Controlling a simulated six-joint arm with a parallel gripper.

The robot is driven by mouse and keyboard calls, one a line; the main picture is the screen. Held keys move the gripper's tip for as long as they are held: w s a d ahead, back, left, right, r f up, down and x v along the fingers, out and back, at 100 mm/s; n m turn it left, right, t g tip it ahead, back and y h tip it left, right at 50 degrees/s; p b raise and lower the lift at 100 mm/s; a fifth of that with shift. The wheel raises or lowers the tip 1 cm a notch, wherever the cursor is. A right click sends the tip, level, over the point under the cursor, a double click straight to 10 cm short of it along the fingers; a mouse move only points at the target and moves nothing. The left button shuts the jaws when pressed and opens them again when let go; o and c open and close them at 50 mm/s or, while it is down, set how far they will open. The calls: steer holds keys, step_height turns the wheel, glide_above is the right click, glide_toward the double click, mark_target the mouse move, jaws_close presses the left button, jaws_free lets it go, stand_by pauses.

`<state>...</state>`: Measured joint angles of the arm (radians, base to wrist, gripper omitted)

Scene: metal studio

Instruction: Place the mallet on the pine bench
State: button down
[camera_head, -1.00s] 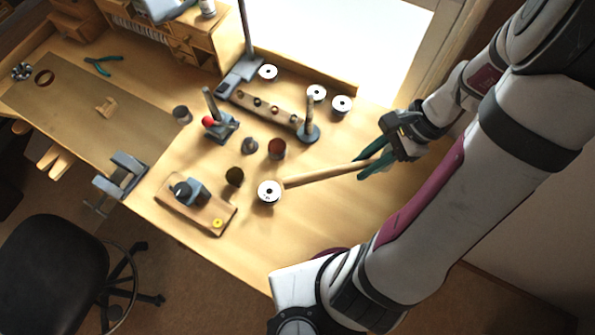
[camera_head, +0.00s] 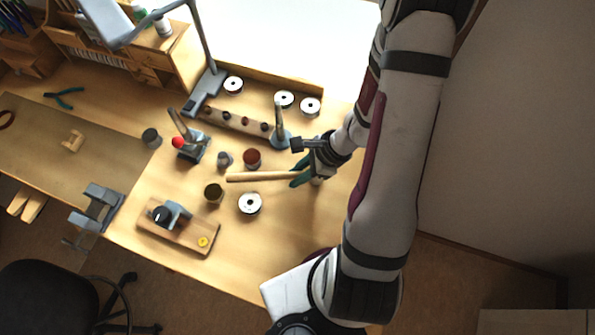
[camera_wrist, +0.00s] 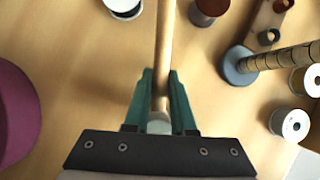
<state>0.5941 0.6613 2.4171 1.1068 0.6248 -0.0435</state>
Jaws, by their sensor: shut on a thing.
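The mallet (camera_head: 262,177) shows as a long pale wooden stick; I cannot make out a separate head. My gripper (camera_head: 300,178) is shut on it near its right end. The stick points left over the pine bench (camera_head: 290,230), and I cannot tell whether it touches the top. In the wrist view the mallet (camera_wrist: 164,50) runs up out of the picture from between the teal fingers of my gripper (camera_wrist: 160,78). The pine bench is light wood.
Close to the stick are a white spool (camera_head: 249,203), a red-brown tin (camera_head: 252,158) and a dark green tin (camera_head: 213,192). A peg rack (camera_head: 237,122) stands behind. The bench's front right is clear.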

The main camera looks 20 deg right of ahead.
steer(key=shift+f, duration=0.1)
steer(key=c, duration=0.8)
jaws_free()
steer(key=shift+o, duration=0.2)
steer(key=v, duration=1.2)
steer(key=shift+w, duration=0.15)
steer(key=s+a+r+n+g+h, duration=0.2)
steer(key=s+a+r+n, duration=0.8)
steer(key=n, duration=0.7)
steer(key=a+r+h, duration=0.1)
steer(key=a, duration=0.2)
steer(key=shift+s+g+h, duration=0.3)
steer(key=shift+h, duration=0.1)
